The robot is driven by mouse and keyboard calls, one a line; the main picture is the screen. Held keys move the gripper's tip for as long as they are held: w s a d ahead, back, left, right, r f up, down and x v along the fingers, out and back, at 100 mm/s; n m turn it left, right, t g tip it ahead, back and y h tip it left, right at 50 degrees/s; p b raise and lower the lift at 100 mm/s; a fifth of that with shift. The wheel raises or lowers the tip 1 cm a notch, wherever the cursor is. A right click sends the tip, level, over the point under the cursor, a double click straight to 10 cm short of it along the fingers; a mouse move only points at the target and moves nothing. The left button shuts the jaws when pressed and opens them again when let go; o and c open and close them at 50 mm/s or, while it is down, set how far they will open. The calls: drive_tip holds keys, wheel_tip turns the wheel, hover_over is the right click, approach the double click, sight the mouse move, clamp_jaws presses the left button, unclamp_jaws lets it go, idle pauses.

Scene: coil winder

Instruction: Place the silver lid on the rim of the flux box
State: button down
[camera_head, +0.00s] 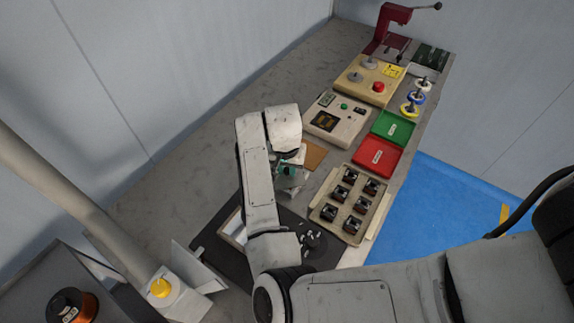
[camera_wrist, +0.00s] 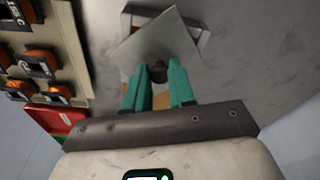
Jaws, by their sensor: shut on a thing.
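In the wrist view, my gripper (camera_wrist: 158,78) has two green fingers closed on the dark knob (camera_wrist: 158,72) of the silver lid. The lid (camera_wrist: 155,42) is a thin square plate held beyond the fingertips, turned at an angle to the flux box. The flux box (camera_wrist: 204,38) shows as a grey rim behind the lid, which covers much of its opening. I cannot tell whether lid and rim touch. In the head view, my gripper (camera_head: 288,171) is low over the bench, partly behind my arm; the lid (camera_head: 290,183) shows below it, and the box is not clearly visible.
A tan tray of dark coils (camera_head: 326,203) stands right of my gripper. Beyond are a red tray (camera_head: 364,163), a green tray (camera_head: 393,127) and a control box (camera_head: 338,108). A tan pad (camera_head: 315,155) lies near. The bench (camera_head: 190,168) is clear left of my arm.

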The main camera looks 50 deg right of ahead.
sight(286, 180)
drive_tip(key=shift+f, duration=0.2)
drive_tip(key=c, duration=0.9)
unclamp_jaws()
drive_tip(key=shift+r, duration=0.1)
drive_tip(key=shift+c, duration=0.2)
wheel_tip(286, 180, up, 12)
drive_tip(key=a+b, duration=0.1)
drive_tip(key=shift+s+a+b, duration=0.35)
